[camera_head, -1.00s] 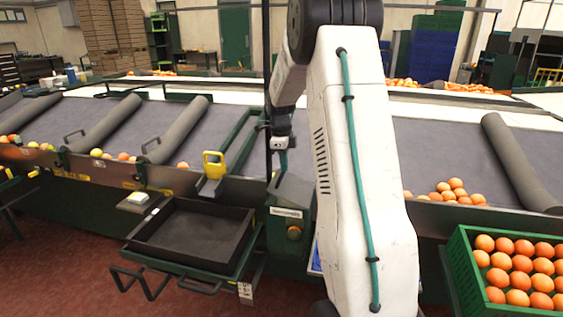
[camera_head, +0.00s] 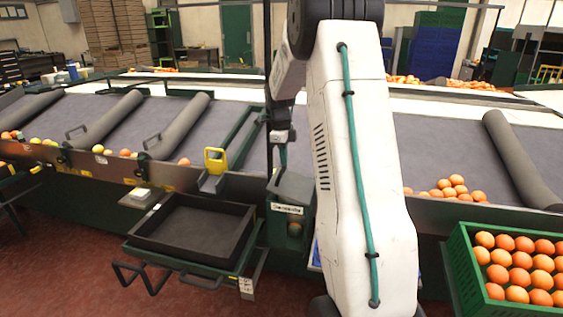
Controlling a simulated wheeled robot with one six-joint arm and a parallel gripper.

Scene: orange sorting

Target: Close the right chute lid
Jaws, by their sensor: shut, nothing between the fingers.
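A dark green frame (camera_head: 243,137) with a yellow handle block (camera_head: 214,160) stands at the front edge of the sorting belt, left of my arm. It looks like the right chute's lid, tilted up, but I cannot tell for certain. My gripper (camera_head: 283,136) is small in the picture, pointing down just right of the frame, near the upright post. It looks shut and empty, apart from the yellow handle. Its fingertips are hard to make out. A dark green box (camera_head: 292,190) with a white label is below it. My white arm hides the belt behind it.
A black tray (camera_head: 193,228) sits on a stand below the frame. A green crate (camera_head: 462,262) of oranges is at the lower right. Loose oranges (camera_head: 452,188) lie on the belt. Grey rollers (camera_head: 180,126) cross the belt. Red floor (camera_head: 70,280) is free at the lower left.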

